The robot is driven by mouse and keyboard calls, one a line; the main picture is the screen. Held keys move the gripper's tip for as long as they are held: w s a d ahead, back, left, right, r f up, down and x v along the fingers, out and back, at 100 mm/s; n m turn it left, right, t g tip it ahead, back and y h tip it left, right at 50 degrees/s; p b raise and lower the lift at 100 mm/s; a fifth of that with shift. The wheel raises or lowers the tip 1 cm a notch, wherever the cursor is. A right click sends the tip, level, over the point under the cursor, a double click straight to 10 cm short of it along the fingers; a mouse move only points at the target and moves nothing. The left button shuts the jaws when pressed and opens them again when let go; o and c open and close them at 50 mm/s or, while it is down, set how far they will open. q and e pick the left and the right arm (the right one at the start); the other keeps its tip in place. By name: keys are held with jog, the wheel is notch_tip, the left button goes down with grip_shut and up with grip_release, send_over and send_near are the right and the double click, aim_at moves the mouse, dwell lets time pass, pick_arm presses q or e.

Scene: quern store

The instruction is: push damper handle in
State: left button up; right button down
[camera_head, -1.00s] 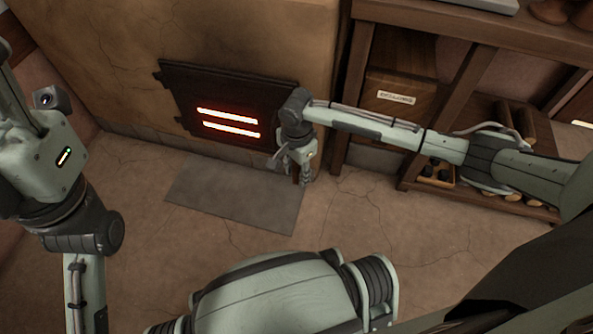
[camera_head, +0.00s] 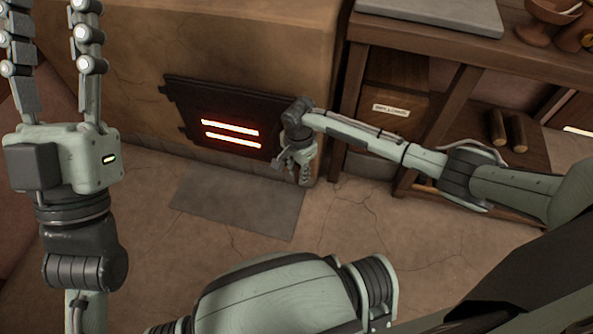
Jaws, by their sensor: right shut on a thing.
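The stove's dark iron door (camera_head: 222,112) shows two glowing slots, left of my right gripper. My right gripper (camera_head: 294,170) is at the door's lower right, low by the stove's front corner, pointing down. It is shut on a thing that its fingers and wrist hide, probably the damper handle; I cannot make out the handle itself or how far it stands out. My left gripper (camera_head: 54,25) is raised at the upper left, its two fingers pointing up and apart, with nothing between them.
A grey floor plate (camera_head: 238,203) lies before the stove (camera_head: 225,45). A wooden bench (camera_head: 440,40) at the right has a labelled box (camera_head: 392,95) beneath it and bowls (camera_head: 555,15) on top. Cracked floor in front is clear.

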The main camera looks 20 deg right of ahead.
jog(key=p, duration=0.2)
jog(key=w+p, duration=0.1)
jog(key=p, duration=0.1)
jog(key=shift+d+r, duration=0.15)
jog(key=shift+r, duration=0.15)
jog(key=shift+d+f, duration=0.1)
jog(key=shift+f, duration=0.1)
pick_arm(q)
jog(key=w+d+f+g+y, duration=0.1)
jog(key=w+f+g+y, duration=0.1)
jog(key=f+g, duration=0.4)
notch_tip(320, 180, down, 2)
jog(key=shift+w+d+f+g, duration=0.15)
jog(key=shift+w+d+g, duration=0.25)
jog(key=shift+w, duration=0.15)
pick_arm(e)
jog(key=c, duration=1.4)
grip_release()
jog(key=shift+s+d+f, duration=0.1)
jog(key=shift+s, duration=0.05)
jog(key=shift+o, duration=0.2)
pick_arm(q)
jog(key=shift+a, duration=0.1)
pick_arm(e)
notch_tip(320, 180, up, 12)
